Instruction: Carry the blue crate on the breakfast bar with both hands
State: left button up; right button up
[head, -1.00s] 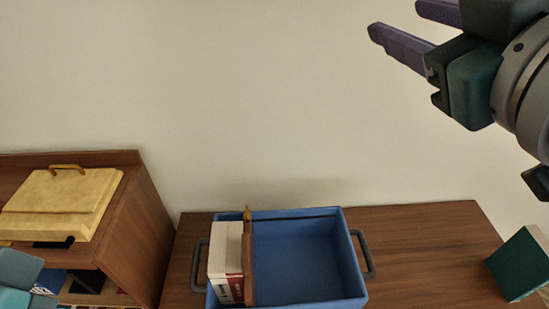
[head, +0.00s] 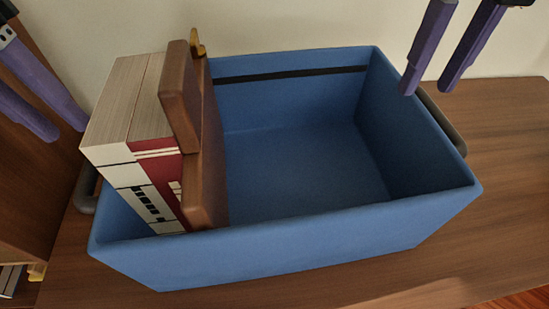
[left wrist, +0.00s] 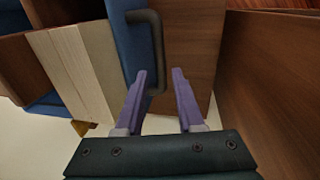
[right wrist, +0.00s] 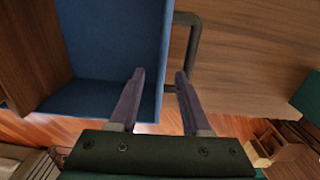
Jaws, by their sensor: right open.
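The blue crate (head: 300,255) stands on the brown wooden breakfast bar (head: 510,150). It holds thick white-and-red books (head: 125,110) and a brown wooden piece (head: 205,185) on its left side; its right part is empty. A grey handle sits at each end: the left handle (head: 84,190) and the right handle (head: 442,120). My left gripper (head: 66,130) is open above the left handle; in the left wrist view that handle (left wrist: 157,40) reaches between the fingertips. My right gripper (head: 427,90) is open above the right handle, which also shows in the right wrist view (right wrist: 192,45) near the fingertips.
A brown wooden cabinet (head: 25,190) stands close to the left of the crate. A pale wall (head: 300,20) rises behind the bar. The bar top right of the crate is clear in the head view. A dark green object (right wrist: 308,95) shows at the right wrist view's edge.

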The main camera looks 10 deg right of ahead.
jog(key=shift+d, duration=0.25)
pick_arm(q)
jog(key=f, duration=0.3)
jog(key=d+f, duration=0.1)
jog(key=f, duration=0.2)
jog(key=d+f, duration=0.1)
jog(key=f, duration=0.2)
jog(key=shift+f, duration=0.35)
pick_arm(e)
send_over(383, 173)
jog(key=f, duration=1)
jog(key=shift+w+d, duration=0.25)
jog(key=shift+w, duration=0.05)
pick_arm(q)
jog(key=c, duration=0.6)
pick_arm(e)
jog(key=c, duration=0.6)
grip_shut()
jog(key=shift+r, duration=0.1)
